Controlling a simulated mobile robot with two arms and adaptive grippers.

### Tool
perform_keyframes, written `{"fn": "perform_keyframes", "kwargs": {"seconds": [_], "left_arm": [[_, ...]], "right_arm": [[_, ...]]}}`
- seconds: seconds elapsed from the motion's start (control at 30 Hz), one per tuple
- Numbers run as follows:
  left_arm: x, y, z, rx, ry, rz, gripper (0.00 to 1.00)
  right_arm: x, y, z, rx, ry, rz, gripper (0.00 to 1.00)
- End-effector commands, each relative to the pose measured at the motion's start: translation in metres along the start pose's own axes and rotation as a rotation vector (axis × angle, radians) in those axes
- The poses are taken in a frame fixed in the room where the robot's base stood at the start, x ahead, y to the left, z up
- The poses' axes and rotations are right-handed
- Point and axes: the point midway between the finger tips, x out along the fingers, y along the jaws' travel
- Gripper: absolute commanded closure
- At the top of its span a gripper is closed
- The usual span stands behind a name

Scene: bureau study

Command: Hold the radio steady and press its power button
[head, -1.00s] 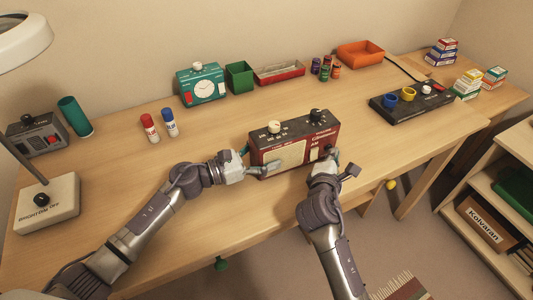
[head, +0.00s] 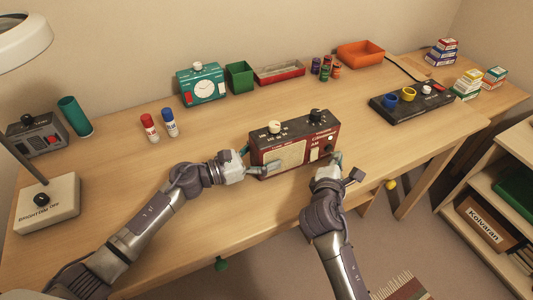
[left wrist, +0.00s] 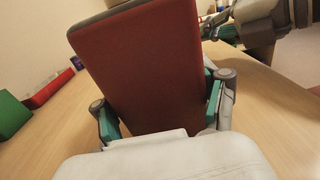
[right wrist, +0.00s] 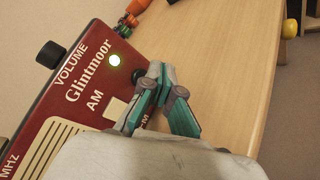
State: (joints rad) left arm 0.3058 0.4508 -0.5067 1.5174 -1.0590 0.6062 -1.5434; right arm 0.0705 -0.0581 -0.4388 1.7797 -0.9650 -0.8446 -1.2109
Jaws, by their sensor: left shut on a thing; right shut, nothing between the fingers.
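The red radio (head: 295,145) stands upright on the desk with a cream speaker grille and knobs on top. My left gripper (head: 256,162) is shut on its left end. In the left wrist view, teal finger pads flank the radio's red end (left wrist: 145,70). My right gripper (head: 336,158) is shut and empty near the radio's front right. In the right wrist view, its fingertips (right wrist: 156,70) are beside a dark round part (right wrist: 139,76), partly hidden; contact is unclear.
Two marker-like bottles (head: 160,126) stand to the left. A black control panel (head: 412,101) lies to the right. The desk in front of the bottles is clear.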

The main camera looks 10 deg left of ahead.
Motion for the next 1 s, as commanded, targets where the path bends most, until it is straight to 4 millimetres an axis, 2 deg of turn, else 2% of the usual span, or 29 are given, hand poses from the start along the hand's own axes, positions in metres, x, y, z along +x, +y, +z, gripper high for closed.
{"fn": "perform_keyframes", "kwargs": {"seconds": [0.5,0.93,0.97,1.0], "left_arm": [[0.000,0.000,0.000,0.000,0.000,0.001,0.97],[0.000,0.000,0.000,0.000,0.000,0.001,0.97],[0.000,0.000,0.000,0.000,0.000,0.001,0.24],[0.000,0.000,0.000,0.000,0.000,0.001,0.18]], "right_arm": [[-0.035,-0.026,0.025,-0.001,0.000,-0.001,1.00],[-0.038,-0.028,0.028,-0.001,0.000,0.000,1.00],[-0.038,-0.028,0.028,-0.001,0.000,0.000,1.00],[-0.038,-0.028,0.028,-0.001,0.000,0.000,1.00]]}}
